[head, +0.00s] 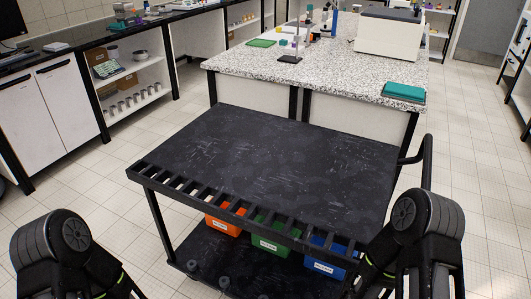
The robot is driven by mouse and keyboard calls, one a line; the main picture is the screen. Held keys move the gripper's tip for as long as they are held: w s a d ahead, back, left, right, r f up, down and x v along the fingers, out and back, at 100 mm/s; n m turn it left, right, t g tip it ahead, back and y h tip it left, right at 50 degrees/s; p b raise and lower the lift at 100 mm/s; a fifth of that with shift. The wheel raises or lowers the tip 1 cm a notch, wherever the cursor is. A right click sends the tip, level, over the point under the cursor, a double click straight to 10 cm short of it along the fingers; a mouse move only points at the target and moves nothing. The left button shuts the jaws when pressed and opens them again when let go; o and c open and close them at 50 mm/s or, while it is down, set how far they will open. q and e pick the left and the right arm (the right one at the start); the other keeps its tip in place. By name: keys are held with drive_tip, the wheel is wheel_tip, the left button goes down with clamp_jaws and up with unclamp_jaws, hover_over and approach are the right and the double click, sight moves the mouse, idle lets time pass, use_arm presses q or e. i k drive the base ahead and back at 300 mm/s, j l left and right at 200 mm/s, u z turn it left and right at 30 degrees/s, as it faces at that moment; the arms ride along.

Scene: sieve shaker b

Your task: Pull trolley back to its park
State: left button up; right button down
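The trolley (265,160) is a black cart with a bare, scuffed top, in the middle of the head view. A slotted rack runs along its near edge. A dark bar handle (427,165) stands out at its right side. On its lower shelf (205,250) are an orange bin (224,226), a green bin (270,243) and a blue bin (325,263). My arms show at the bottom left and bottom right, the right one overlapping the trolley's near right corner. Neither gripper's fingers are in view.
A speckled-top bench (320,80) with white panels stands just behind the trolley. It bears a white machine (388,35) and teal books (403,92). A cabinet counter (55,115) runs along the left. Tiled floor (95,190) is clear left of the trolley, and also at the right.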

sight(334, 186)
drive_tip(key=i+j, duration=0.25)
drive_tip(key=j, duration=0.25)
drive_tip(key=i+j, duration=0.3)
drive_tip(key=j, duration=0.2)
drive_tip(key=i+j, duration=0.25)
drive_tip(key=j, duration=0.2)
drive_tip(key=i+j+u, duration=0.1)
drive_tip(key=i+j, duration=0.15)
drive_tip(key=j, duration=0.25)
drive_tip(key=i+j, duration=0.3)
drive_tip(key=j, duration=0.2)
drive_tip(key=i+j, duration=0.25)
drive_tip(key=j, duration=0.2)
drive_tip(key=i+j, duration=0.3)
drive_tip(key=j, duration=0.15)
drive_tip(key=j+u, duration=0.05)
